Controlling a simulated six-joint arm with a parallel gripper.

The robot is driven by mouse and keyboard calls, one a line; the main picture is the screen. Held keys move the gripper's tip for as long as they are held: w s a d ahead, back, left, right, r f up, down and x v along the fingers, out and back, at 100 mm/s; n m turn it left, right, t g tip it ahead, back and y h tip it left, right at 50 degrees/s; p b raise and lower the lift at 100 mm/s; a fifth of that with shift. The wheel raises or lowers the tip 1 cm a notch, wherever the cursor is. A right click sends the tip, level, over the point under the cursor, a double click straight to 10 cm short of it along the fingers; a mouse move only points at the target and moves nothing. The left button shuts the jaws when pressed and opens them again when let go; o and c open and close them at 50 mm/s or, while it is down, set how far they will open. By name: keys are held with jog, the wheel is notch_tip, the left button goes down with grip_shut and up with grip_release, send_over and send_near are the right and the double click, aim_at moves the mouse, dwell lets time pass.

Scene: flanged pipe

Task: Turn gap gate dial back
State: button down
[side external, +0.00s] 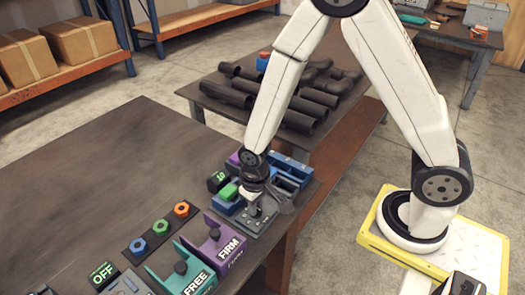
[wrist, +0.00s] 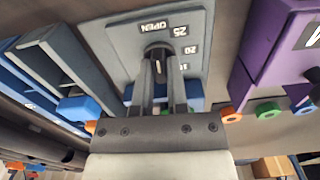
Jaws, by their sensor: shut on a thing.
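The gap gate dial is a dark round knob (wrist: 157,48) on a grey plate (wrist: 118,45) in the wrist view. My gripper (wrist: 158,68) is shut on the knob, one finger on each side. Where the knob's pointer stands is hard to tell. In the side external view my gripper (side external: 254,207) reaches down to the grey plate (side external: 262,222) near the table's right edge; the knob is hidden there.
A purple FIRM block (side external: 226,243) and a teal FREE block (side external: 188,270) stand close in front. Blue trays (side external: 290,168) stand close behind. A strip (side external: 150,232) holds blue, green and orange nuts. Dark pipes (side external: 230,92) lie on another table. The left tabletop is clear.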

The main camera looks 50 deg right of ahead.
jog(key=shift+n, duration=0.4)
jog(key=c, duration=0.6)
grip_release()
jog(key=shift+c, duration=0.2)
jog(key=shift+r, duration=0.15)
jog(key=shift+r, duration=3.8)
